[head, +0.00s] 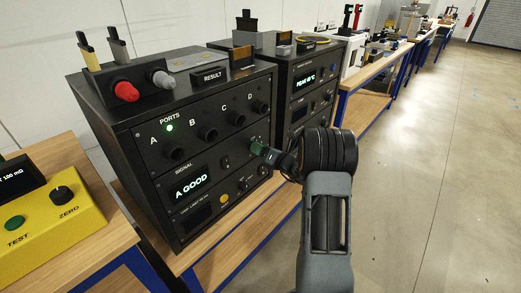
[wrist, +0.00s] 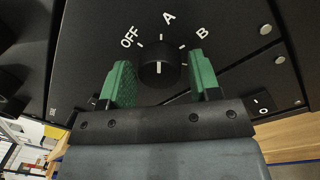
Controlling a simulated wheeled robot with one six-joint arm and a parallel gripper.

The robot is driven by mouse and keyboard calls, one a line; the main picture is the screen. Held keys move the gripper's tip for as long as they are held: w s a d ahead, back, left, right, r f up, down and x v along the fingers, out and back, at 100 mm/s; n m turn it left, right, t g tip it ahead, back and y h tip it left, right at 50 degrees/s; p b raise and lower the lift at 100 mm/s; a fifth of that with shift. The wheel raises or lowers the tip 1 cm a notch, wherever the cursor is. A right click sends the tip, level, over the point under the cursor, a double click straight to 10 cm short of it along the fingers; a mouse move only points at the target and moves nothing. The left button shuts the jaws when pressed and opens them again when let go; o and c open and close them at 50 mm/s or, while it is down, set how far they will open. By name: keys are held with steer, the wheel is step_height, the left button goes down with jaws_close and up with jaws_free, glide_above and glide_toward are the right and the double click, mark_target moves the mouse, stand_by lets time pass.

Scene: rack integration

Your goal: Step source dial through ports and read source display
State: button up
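The dial (wrist: 160,70) is a black knob with a white line, on a black panel marked OFF, A and B. My gripper (wrist: 160,85) has green fingers on both sides of the dial. A gap shows on the right; the left finger is close to the knob. In the head view my gripper (head: 262,150) is at the right of the front panel, hiding the dial. The signal display (head: 190,187) reads "A GOOD". The ports A to D (head: 205,133) are round black sockets; a green light is lit at A.
The black unit (head: 120,135) stands on a wooden bench. A yellow tester (head: 50,235) is at left. Another black unit (head: 300,65) stands beyond. Open floor lies right.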

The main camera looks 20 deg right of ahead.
steer(key=shift+o, duration=1.1)
steer(key=shift+s, duration=0.1)
steer(key=v, duration=1.3)
steer(key=shift+s+d, duration=0.15)
steer(key=shift+s, duration=0.05)
